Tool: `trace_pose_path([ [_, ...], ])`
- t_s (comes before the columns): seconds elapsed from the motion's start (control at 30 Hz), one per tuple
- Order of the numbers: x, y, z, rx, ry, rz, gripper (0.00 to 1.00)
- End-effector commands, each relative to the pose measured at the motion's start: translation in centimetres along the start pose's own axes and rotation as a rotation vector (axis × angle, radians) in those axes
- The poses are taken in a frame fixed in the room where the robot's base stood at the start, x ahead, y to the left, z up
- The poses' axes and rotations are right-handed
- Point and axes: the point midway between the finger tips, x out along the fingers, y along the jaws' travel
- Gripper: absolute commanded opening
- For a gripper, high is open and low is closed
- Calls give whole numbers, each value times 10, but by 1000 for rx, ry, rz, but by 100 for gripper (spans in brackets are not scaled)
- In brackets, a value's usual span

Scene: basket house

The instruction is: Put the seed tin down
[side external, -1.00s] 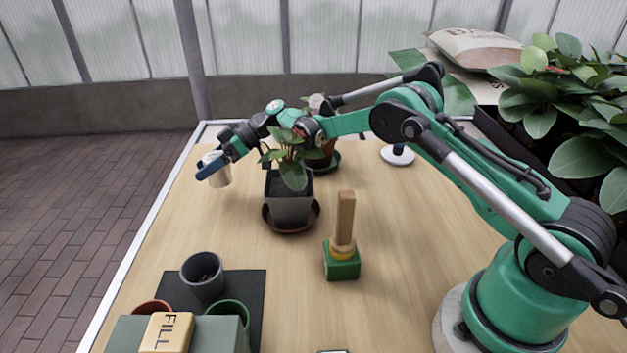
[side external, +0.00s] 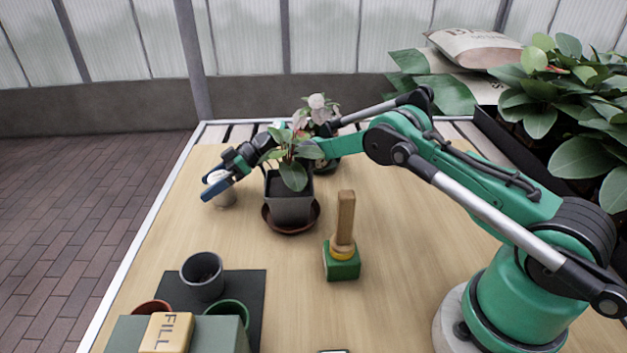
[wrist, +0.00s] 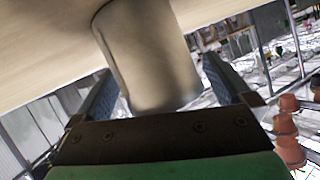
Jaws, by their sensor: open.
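The seed tin (side external: 226,198) is a pale, plain cylinder near the left edge of the wooden table (side external: 385,225). It appears upright with its base on the tabletop. My gripper (side external: 217,187) is low at the tin, and its blue fingers partly hide it in the side view.
A potted plant (side external: 290,207) on a brown saucer stands just right of my gripper. A flowering plant (side external: 318,108) is behind it. A green block with a wooden handle (side external: 345,225) stands mid-table. Several pots, including a grey one (side external: 203,275), are on a dark mat front left.

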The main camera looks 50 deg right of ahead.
Motion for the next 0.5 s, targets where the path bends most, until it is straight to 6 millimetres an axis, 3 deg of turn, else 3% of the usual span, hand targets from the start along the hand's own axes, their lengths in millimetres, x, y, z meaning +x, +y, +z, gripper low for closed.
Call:
trace_pose_path([
  [0.17,-15,1,0,1,1,3,98],
  [0.5,-89,1,0,2,1,4,98],
])
